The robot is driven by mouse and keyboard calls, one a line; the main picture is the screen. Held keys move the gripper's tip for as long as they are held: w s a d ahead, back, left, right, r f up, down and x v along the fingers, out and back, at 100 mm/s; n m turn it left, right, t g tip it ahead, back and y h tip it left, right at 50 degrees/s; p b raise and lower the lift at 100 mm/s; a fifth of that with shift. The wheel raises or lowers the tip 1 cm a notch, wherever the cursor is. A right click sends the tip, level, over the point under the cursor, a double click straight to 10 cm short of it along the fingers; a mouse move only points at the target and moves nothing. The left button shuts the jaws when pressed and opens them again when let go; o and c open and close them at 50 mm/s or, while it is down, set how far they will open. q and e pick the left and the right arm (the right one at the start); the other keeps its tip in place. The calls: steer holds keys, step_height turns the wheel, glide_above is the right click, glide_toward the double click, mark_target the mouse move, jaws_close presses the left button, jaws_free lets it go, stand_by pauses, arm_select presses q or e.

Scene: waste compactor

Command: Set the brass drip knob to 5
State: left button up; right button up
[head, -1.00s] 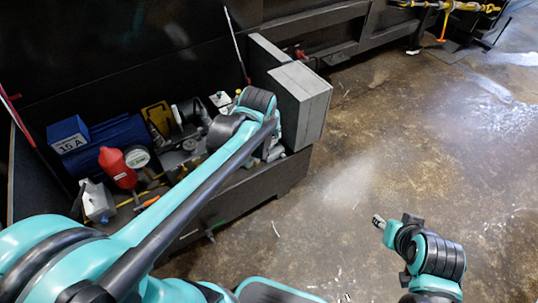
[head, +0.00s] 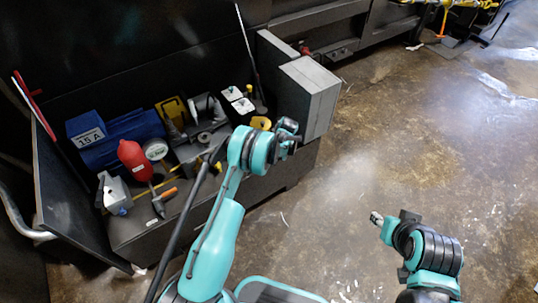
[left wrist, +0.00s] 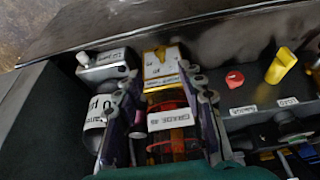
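The brass-yellow drip unit (left wrist: 160,62) shows in the left wrist view, with a white plate on top and a reddish jar labelled GRADE 46 below (left wrist: 170,120). I cannot tell the knob's setting; its markings are too small to read. My left gripper (left wrist: 160,105) is open, one finger on each side of the jar in this view; contact is not clear. In the head view my left gripper (head: 287,135) is over the front right part of the bench, beside a yellow part (head: 261,123). My right gripper (head: 376,218) hangs over bare floor.
A grey block (head: 310,95) stands at the bench's right end.

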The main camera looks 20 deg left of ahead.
arm_select(q)
steer(key=b+x, duration=0.3)
steer(key=x, duration=0.5)
steer(key=shift+f, duration=0.25)
jaws_close()
